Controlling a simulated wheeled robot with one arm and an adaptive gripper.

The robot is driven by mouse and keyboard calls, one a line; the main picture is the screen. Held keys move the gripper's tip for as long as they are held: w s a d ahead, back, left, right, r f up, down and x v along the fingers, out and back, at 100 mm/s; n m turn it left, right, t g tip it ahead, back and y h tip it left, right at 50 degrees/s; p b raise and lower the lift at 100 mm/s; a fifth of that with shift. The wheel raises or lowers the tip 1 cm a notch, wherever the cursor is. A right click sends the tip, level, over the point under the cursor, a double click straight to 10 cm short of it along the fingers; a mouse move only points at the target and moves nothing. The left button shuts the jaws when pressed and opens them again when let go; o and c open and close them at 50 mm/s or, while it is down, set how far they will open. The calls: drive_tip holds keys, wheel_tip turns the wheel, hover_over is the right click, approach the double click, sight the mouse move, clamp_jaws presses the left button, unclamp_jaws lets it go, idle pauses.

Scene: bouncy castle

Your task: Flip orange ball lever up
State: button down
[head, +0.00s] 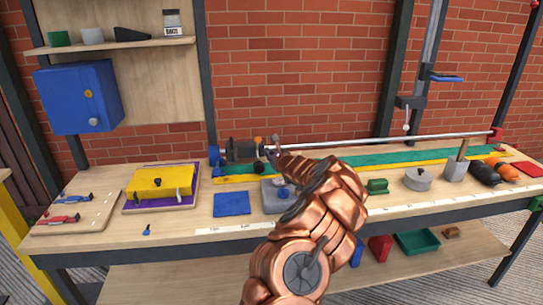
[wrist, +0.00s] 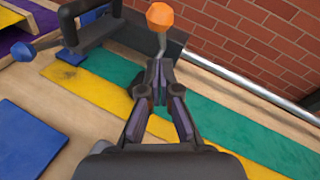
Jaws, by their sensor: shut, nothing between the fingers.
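The orange ball (wrist: 160,17) tops a thin bent metal stem (wrist: 162,45) at the top middle of the wrist view. In the head view the orange ball (head: 258,140) is a small spot beside the dark lathe-like machine (head: 238,150). My gripper (wrist: 158,72) has its fingertips together with nothing held. The fingertips appear just below the stem in the wrist view; I cannot tell whether they touch it. In the head view my gripper (head: 275,155) is small and partly hidden by my copper arm, close to the machine's right end.
A long metal rod (head: 390,141) runs right from the machine above green and yellow strips. A blue ball knob (wrist: 24,52) sits at the machine's left end. A grey block (head: 275,195) and a blue mat (head: 232,203) lie in front. A brick wall stands behind.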

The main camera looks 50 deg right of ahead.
drive_tip(key=shift+w+d+r+p, duration=0.1)
drive_tip(key=shift+w+r+p, duration=0.05)
drive_tip(key=shift+w+r, duration=0.4)
drive_tip(key=shift+w+r+p, duration=0.15)
drive_tip(key=shift+w+r, duration=0.15)
drive_tip(key=shift+w, duration=0.35)
drive_tip(key=shift+r, duration=0.15)
